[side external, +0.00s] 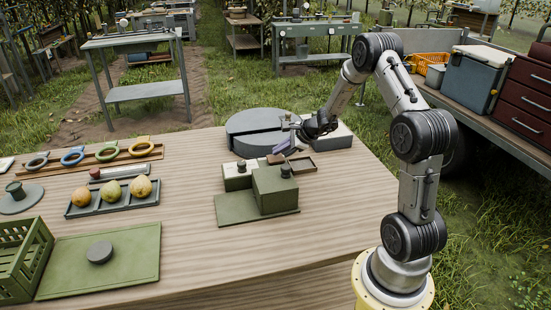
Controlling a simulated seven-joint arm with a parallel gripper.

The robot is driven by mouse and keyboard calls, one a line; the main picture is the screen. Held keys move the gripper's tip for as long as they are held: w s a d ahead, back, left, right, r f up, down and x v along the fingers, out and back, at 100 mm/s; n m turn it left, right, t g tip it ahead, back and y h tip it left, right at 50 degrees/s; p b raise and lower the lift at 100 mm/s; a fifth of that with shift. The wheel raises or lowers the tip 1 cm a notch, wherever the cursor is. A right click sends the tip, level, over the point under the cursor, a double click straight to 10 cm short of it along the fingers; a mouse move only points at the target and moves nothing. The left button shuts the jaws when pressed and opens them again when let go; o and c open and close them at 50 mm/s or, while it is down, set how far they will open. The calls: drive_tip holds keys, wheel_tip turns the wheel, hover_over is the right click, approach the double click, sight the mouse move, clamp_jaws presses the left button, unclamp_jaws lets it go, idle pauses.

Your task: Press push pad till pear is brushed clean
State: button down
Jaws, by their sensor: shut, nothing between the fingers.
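Dark round knobs top the unit, one on the tall block (286,170) and one on the lower block (241,165). I cannot tell which part is the push pad. Several yellowish pears (112,191) sit in a grey sectioned tray (76,211) at the left. No brush is clearly identifiable.
A small brown tray (302,165) is close by. Coloured rings (72,156), a green crate (22,262) and a green mat (135,250) lie left. The front middle table is clear.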

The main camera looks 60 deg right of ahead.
sight(279, 158)
drive_tip(key=shift+r, duration=0.3)
drive_tip(key=shift+r, duration=2.5)
idle(0.8)
wheel_tip(279, 158, up, 4)
drive_tip(key=shift+f, duration=0.1)
idle(0.3)
drive_tip(key=shift+f, duration=4.45)
drive_tip(key=shift+f, duration=0.15)
drive_tip(key=shift+f, duration=0.25)
